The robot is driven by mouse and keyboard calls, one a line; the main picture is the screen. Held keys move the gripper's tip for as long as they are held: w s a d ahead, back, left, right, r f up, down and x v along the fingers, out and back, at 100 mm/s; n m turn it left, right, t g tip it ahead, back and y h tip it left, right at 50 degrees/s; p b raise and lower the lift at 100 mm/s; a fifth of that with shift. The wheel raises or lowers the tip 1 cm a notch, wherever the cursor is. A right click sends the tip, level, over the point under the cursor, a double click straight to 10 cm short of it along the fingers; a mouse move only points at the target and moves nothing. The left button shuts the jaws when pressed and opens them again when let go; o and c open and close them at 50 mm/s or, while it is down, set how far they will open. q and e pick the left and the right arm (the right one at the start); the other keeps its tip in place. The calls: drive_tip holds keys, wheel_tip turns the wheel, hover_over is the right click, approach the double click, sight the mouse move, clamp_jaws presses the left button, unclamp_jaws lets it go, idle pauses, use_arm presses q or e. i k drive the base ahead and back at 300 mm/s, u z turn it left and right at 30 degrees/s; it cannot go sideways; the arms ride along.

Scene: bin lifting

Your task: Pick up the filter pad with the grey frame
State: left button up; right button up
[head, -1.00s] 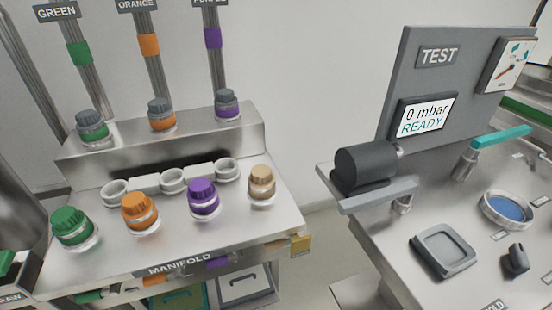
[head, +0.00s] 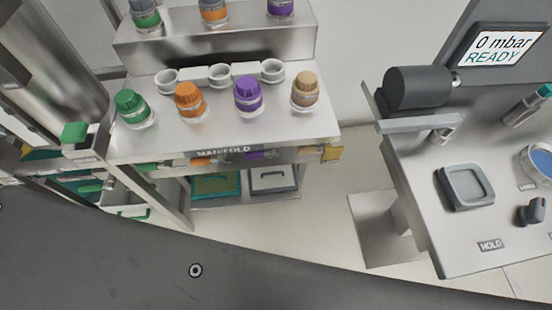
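A flat pale pad with a grey frame (head: 272,179) lies on the low shelf under the manifold table, in the head view. It is right of a similar flat piece with a teal frame (head: 216,186). Its far edge is close under the table's front edge. A small dark mark shows at its near edge. Neither of my grippers is in view.
The manifold table (head: 310,133) carries several coloured-cap jars and white rings. A test bench (head: 450,255) at right holds a grey square tray (head: 465,186), a dark cylinder (head: 415,88) and a small dark knob (head: 531,211). Pale floor shows between them. Drawers (head: 125,197) stand at left.

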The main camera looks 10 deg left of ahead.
sight(266, 181)
drive_tip(key=z, duration=0.5)
drive_tip(key=k, duration=1.15)
drive_tip(key=u, duration=0.65)
drive_tip(key=i, duration=0.95)
drive_tip(key=u, duration=1.15)
